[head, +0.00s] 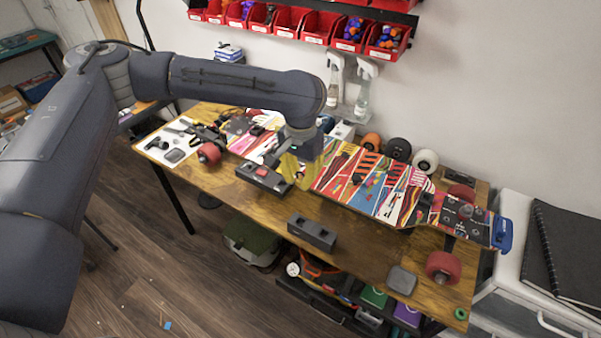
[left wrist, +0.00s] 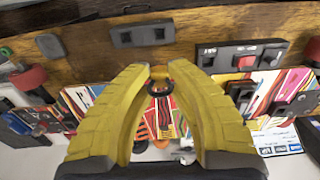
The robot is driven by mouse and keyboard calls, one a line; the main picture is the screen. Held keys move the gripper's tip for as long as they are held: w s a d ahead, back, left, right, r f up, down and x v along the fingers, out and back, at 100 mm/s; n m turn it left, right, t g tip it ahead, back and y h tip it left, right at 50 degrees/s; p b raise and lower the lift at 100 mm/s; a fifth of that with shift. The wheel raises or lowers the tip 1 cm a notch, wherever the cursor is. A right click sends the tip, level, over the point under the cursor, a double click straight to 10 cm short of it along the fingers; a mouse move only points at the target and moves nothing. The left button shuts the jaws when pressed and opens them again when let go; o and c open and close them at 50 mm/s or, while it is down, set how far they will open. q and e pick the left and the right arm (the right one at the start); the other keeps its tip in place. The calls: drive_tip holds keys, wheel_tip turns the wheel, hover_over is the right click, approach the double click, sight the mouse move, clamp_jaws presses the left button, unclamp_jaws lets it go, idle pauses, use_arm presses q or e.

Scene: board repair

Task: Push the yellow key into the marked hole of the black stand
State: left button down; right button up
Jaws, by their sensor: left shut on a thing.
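My left gripper (head: 300,166) has broad yellow fingers and hangs over the middle of the workbench, close to a black block with a red patch (head: 264,177). In the left wrist view, my left gripper (left wrist: 163,78) is shut on a small piece at its fingertips. A second dark block with two holes (head: 312,232) lies apart, near the front edge; which is the stand is unclear.
A colourful skateboard deck (head: 365,180) lies along the workbench (head: 350,250), with red wheels (head: 443,267) at its right end. A grey square piece (head: 401,280) lies near the front edge. Spray bottles and red bins (head: 319,27) are behind. Bare wood is free between the blocks.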

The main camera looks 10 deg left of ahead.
use_arm(q)
drive_tip(key=shift+f, duration=6.8)
drive_tip(key=shift+f, duration=1.65)
